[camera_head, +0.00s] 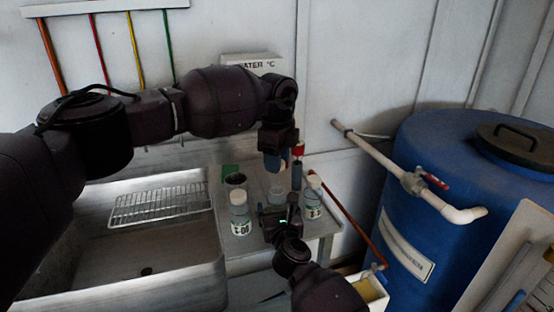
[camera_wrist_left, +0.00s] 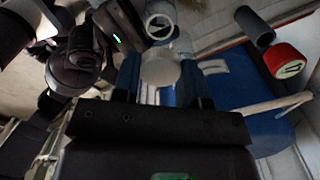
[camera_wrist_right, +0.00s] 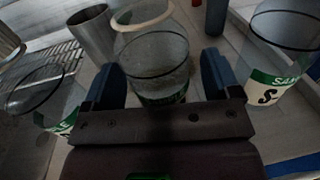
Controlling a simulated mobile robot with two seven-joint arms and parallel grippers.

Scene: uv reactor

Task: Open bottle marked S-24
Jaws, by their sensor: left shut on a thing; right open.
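My left gripper (camera_head: 275,160) is raised above the small table. It is shut on a white round cap (camera_wrist_left: 160,70), seen between its blue fingers in the left wrist view. Below it stands a clear, uncapped bottle (camera_head: 277,194); its open mouth shows in the right wrist view (camera_wrist_right: 142,45). My right gripper (camera_head: 281,214) is open, with its blue fingers on either side of this bottle. The bottle's label is mostly hidden by the gripper and cannot be read. A white-capped bottle (camera_head: 240,214) stands to the left, and another (camera_head: 313,198), with an "S" label, to the right.
A metal cup (camera_head: 236,180) stands behind the left bottle. A dark cylinder (camera_head: 296,177) and a red-topped item (camera_head: 298,150) are close behind the bottles. A sink (camera_head: 160,270) with a wire rack (camera_head: 163,204) lies left; a blue barrel (camera_head: 415,170) stands right.

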